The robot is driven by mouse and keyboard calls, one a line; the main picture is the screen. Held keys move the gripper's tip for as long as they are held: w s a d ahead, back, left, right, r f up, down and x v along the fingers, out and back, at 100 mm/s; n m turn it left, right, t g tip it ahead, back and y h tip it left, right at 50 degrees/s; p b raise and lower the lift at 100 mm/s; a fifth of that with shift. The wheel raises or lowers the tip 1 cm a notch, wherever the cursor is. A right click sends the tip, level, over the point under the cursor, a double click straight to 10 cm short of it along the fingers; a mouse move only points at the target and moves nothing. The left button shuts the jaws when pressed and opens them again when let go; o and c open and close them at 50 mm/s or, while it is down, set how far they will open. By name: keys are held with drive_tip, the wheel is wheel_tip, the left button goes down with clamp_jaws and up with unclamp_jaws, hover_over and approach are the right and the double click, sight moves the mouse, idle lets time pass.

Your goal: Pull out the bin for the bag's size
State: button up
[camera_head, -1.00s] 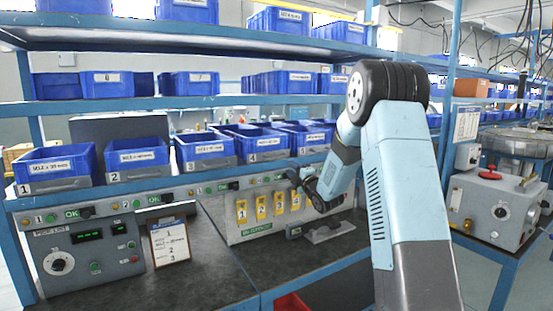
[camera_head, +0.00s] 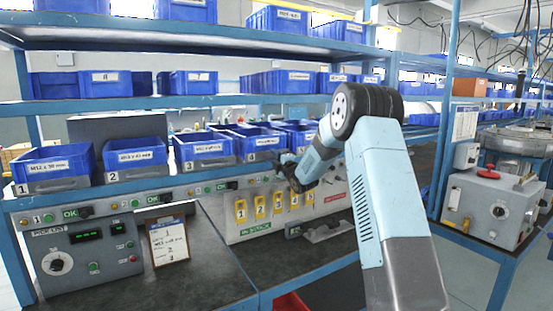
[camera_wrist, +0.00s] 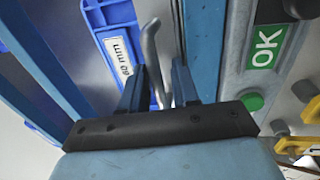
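A row of blue labelled bins stands on the lower shelf, with bin 1 (camera_head: 54,166), bin 2 (camera_head: 135,157), bin 3 (camera_head: 204,148) and bin 4 (camera_head: 258,142) showing their fronts. My gripper (camera_head: 286,166) is just in front of the shelf edge, near the right side of bin 4. In the wrist view, a blue bin (camera_wrist: 95,18) has a label ending in "60 mm". A curved grey handle (camera_wrist: 150,45) shows between the two spread fingers of my gripper (camera_wrist: 158,85). I cannot tell whether either finger touches it. No bag is recognisable.
A control panel (camera_head: 90,245) and a clipboard (camera_head: 168,243) stand at the left of the bench. Yellow numbered tags (camera_head: 260,207) hang below the shelf. The wrist view shows an OK sign (camera_wrist: 265,46) and green button (camera_wrist: 252,101) beside the fingers. The dark bench top (camera_head: 205,275) has free room.

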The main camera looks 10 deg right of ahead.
drive_tip(key=shift+c, duration=0.4)
clamp_jaws()
drive_tip(key=shift+f, duration=0.1)
